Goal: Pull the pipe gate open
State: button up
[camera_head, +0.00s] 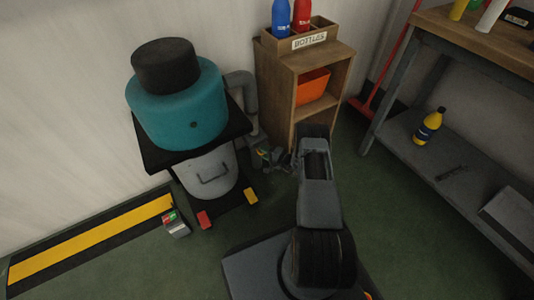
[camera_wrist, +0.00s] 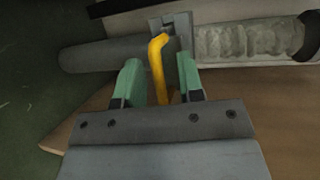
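The pipe gate (camera_wrist: 176,24) is a small grey slide fitting on a grey pipe (camera_wrist: 95,56), with a bent yellow handle (camera_wrist: 158,68). In the wrist view the handle stands between the two green-padded fingers of my gripper (camera_wrist: 158,72). The fingers are apart, with a visible gap on each side of the handle. In the head view the grey pipe (camera_head: 247,98) bends down behind the teal machine, and my gripper (camera_head: 277,160) is low beside its lower end. The gate and handle are small and partly hidden there.
The teal machine (camera_head: 180,112) stands at left over a grey bucket (camera_head: 207,172). A wooden cabinet (camera_head: 283,92) with an orange bin (camera_head: 312,87) stands close behind my gripper. A workbench (camera_head: 438,28) with a lower shelf is at right.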

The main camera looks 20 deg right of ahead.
jog(key=shift+c, duration=0.5)
grip_shut()
